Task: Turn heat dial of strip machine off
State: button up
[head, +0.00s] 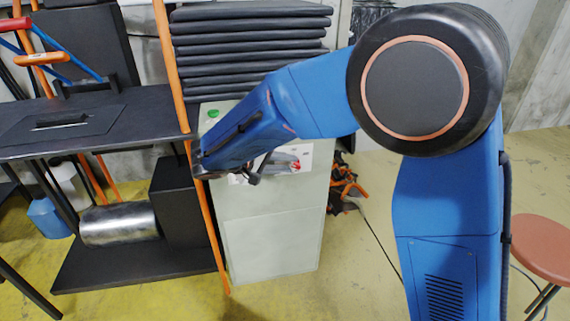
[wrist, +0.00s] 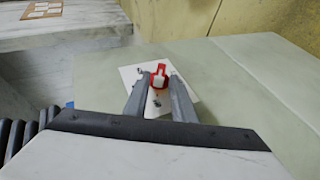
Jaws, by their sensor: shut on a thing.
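The strip machine (head: 272,225) is a pale grey-green cabinet in the middle of the head view, and its flat front fills much of the wrist view (wrist: 235,85). A white plate (wrist: 130,75) on that front carries a red and white dial (wrist: 159,77). In the wrist view my gripper (wrist: 158,84) has its two fingers on either side of the dial, shut on it. In the head view my arm covers much of the panel, and my gripper (head: 262,172) is against it. A small red part (head: 296,165) shows on the panel at the right.
Several black slabs (head: 250,45) are stacked above the cabinet. A dark table (head: 95,120) stands at left, with an orange pole (head: 190,130) between it and the cabinet. A metal roll (head: 118,224) lies below. A red stool (head: 540,245) stands at right.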

jog(key=shift+d+f, duration=0.2)
jog(key=shift+d, duration=0.15)
dwell(0.3)
jog(key=o, duration=0.7)
jog(key=shift+d, duration=0.1)
jog(key=shift+o, duration=0.2)
jog(key=shift+a+r, duration=0.1)
jog(key=shift+a, duration=0.1)
jog(key=v, duration=1.7)
jog(key=shift+s, duration=0.15)
